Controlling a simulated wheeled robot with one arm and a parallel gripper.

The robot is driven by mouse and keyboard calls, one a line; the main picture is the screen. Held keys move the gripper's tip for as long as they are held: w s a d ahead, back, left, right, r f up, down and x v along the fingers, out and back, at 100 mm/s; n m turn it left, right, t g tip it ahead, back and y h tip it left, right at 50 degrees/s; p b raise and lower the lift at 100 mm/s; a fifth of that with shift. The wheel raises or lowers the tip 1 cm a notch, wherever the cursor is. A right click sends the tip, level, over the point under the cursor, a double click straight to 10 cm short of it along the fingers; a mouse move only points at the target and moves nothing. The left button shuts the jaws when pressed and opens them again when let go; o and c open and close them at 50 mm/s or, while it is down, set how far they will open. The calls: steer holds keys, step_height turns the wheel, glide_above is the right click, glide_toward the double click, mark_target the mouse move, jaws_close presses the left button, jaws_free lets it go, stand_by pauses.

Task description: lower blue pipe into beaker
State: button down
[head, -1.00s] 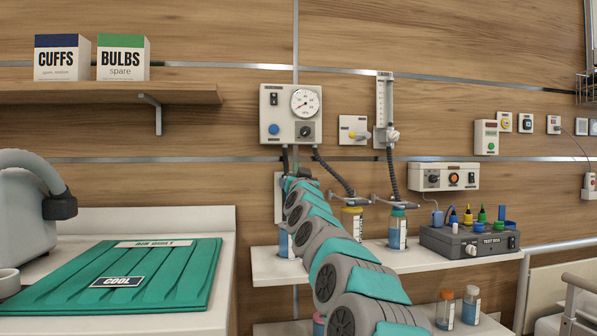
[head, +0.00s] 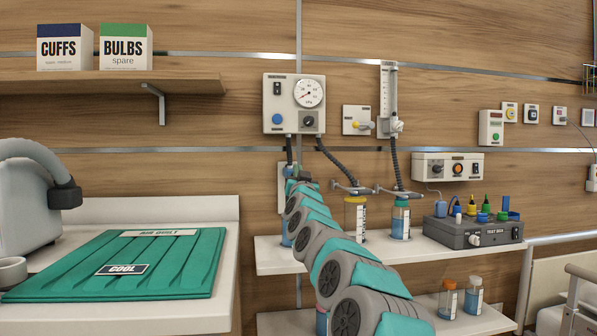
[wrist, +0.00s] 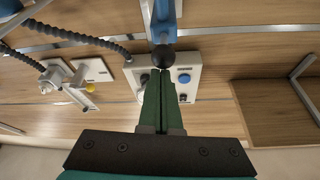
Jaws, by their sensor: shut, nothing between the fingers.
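My gripper (wrist: 163,76) is shut, its dark green fingers together with nothing between them. In the wrist view its tips are close to a dark round knob (wrist: 162,58); I cannot tell if they touch. A blue part (wrist: 165,35), which looks like the blue pipe, lies just beyond the knob at the top edge. In the head view my arm hides most of the pipe; a small patch of blue (head: 288,170) shows beside the gripper. A container with blue in it (head: 287,232), possibly the beaker, shows partly behind my arm on the shelf.
A gauge panel (head: 272,90) with a dark hose (head: 338,166) hangs above my gripper. A yellow-topped jar (head: 355,215) and a blue jar (head: 400,220) stand close to the right on the shelf (head: 268,258). A grey test box (head: 470,232) is farther right.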

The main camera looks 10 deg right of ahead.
step_height(320, 180, down, 12)
steer(key=b, duration=0.7)
steer(key=shift+r+b, duration=0.15)
steer(key=shift+b, duration=0.15)
steer(key=s, duration=0.9)
steer(key=shift+s+r, duration=0.3)
stand_by(0.4)
